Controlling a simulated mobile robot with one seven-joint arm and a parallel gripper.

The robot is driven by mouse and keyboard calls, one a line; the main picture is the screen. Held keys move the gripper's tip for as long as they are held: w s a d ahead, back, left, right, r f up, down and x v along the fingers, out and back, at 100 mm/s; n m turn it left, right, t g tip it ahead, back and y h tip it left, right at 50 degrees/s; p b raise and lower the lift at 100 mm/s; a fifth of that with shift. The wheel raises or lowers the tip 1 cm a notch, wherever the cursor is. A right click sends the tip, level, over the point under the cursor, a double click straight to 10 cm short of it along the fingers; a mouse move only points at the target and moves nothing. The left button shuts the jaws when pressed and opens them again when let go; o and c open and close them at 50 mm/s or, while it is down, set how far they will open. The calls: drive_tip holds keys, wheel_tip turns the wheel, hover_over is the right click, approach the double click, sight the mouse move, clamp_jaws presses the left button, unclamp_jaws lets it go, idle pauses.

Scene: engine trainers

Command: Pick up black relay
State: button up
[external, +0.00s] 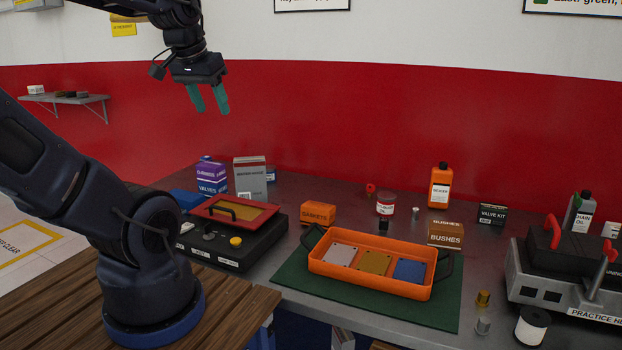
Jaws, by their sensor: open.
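A small black block (383,225), which looks like the black relay, stands on the grey table behind the orange tray (368,287) and just in front of a white and red can. It is too small here to read any marking. My gripper (209,108) hangs high at the upper left with its teal fingers apart and nothing between them. It is well above the table and far to the left of the black block.
The orange tray holds white, tan and blue plates on a green mat (292,282). A black case with a red-framed lid (235,209) is at left. Orange bottle (440,187), can (385,203) and BUSHES box (445,234) stand near the block. A grey engine unit is at right.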

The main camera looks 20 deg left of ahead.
drive_tip(key=w+d+f+m+g+y, duration=0.1)
drive_tip(key=w+d+m, duration=0.1)
drive_tip(key=w, duration=0.3)
drive_tip(key=w+d+f+m+y, duration=0.1)
drive_tip(key=w+d, duration=0.1)
drive_tip(key=w, duration=0.4)
drive_tip(key=m+g+h, duration=0.3)
drive_tip(key=m+h, duration=0.1)
drive_tip(key=m, duration=0.8)
approach(384, 219)
drive_tip(key=shift+w+d+f, duration=0.1)
drive_tip(key=shift+d+f, duration=0.2)
drive_tip(key=shift+f, duration=1.35)
drive_tip(key=shift+w+d+f, duration=0.1)
drive_tip(key=shift+d+f, duration=0.2)
drive_tip(key=shift+f, duration=1.4)
drive_tip(key=shift+d+f, duration=0.3)
drive_tip(key=shift+f, duration=1.35)
drive_tip(key=c, duration=1.1)
